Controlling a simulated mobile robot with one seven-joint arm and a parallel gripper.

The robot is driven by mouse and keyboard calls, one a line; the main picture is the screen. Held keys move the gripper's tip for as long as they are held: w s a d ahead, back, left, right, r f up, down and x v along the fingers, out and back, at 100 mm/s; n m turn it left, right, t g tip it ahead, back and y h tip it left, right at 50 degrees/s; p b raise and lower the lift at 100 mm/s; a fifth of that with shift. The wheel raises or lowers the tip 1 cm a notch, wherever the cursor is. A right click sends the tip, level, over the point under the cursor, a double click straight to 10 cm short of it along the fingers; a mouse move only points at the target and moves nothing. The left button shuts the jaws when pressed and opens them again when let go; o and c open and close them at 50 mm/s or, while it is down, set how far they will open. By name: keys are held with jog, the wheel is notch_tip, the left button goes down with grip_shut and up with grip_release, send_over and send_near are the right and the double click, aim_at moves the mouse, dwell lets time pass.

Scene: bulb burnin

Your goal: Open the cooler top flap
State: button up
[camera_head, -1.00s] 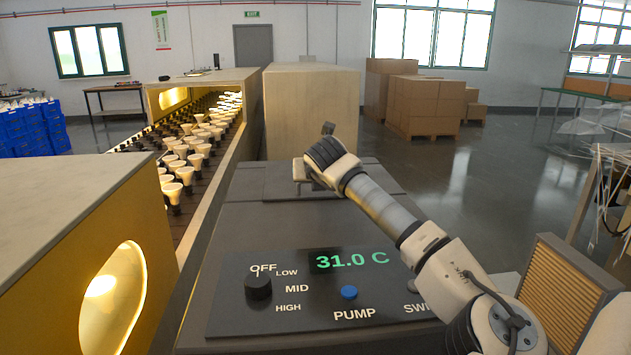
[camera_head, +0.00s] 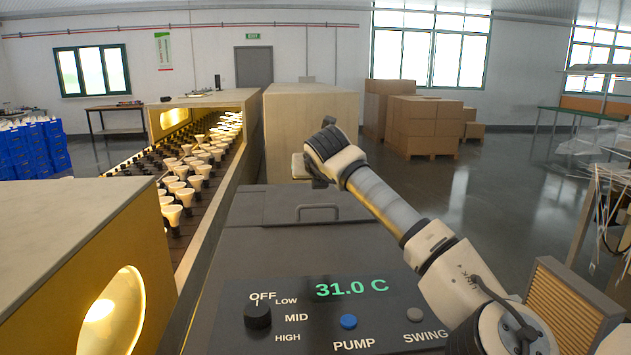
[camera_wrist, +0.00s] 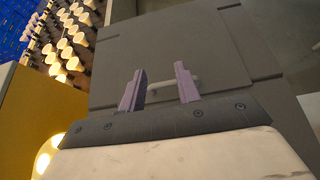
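The dark grey cooler (camera_head: 240,262) stands in front of me in the head view. Its top flap (camera_head: 275,205) lies flat and shut at the far end of the top. The flap's bar handle (camera_head: 318,207) is visible in the head view. My gripper (camera_head: 318,182) is above and beyond the handle there, its fingers mostly hidden by the wrist. In the wrist view my gripper (camera_wrist: 160,70) is open and empty. The handle (camera_wrist: 180,85) appears behind and between the spread fingers, on the flap (camera_wrist: 200,40). I cannot tell the exact gap between fingers and handle.
The control panel has a knob (camera_head: 257,315), a blue pump button (camera_head: 348,321) and a 31.0 C display. A conveyor of bulbs (camera_head: 185,185) runs along the left. A yellow housing (camera_head: 120,290) is at front left, a pale box (camera_head: 310,110) behind the cooler.

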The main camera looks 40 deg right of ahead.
notch_tip(320, 180, up, 6)
jog(key=s+p, duration=0.1)
jog(key=shift+a+r+p, duration=0.15)
jog(key=shift+a+p, duration=0.15)
dwell(0.4)
jog(key=shift+b, duration=0.45)
jog(key=shift+s, duration=0.1)
dwell(0.4)
